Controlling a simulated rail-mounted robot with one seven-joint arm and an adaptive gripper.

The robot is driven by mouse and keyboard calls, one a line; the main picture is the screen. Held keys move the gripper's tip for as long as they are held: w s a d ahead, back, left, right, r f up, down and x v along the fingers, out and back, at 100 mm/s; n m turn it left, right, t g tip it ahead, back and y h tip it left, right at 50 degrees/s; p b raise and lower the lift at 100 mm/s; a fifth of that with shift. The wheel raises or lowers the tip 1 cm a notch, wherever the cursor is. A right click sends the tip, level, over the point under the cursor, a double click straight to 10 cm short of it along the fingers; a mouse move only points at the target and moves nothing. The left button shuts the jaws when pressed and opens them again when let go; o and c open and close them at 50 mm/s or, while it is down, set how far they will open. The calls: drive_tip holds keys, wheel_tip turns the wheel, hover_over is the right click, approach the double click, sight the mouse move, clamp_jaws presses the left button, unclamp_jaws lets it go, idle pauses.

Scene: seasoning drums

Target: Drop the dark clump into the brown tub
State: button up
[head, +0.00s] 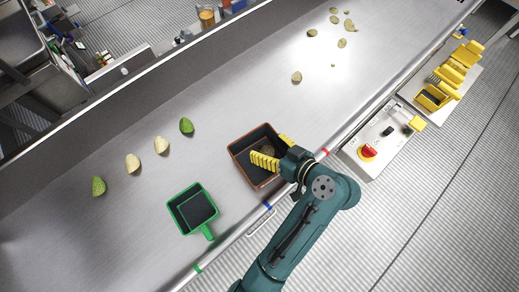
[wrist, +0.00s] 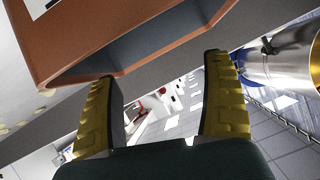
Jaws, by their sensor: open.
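The brown tub (head: 248,137) stands on the steel belt near its front edge, and its orange-brown wall also fills the upper left of the wrist view (wrist: 90,35). My gripper (head: 265,146) has its yellow fingers spread over the tub. In the wrist view the fingers (wrist: 160,68) are wide apart with nothing between them. A dark brownish patch (head: 268,149) shows inside the tub beside a finger; I cannot tell whether it is the dark clump. The fingers hide part of the tub's inside.
A green-rimmed pan (head: 180,211) with a dark inside stands left of the tub. Green and pale chips (head: 161,145) lie left of it, and more pale chips (head: 296,77) lie farther up the belt. A control box with a red button (head: 368,151) stands at the right.

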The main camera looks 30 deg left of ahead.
drive_tip(key=v, duration=1)
drive_tip(key=shift+d, duration=0.3)
drive_tip(key=shift+s, duration=0.1)
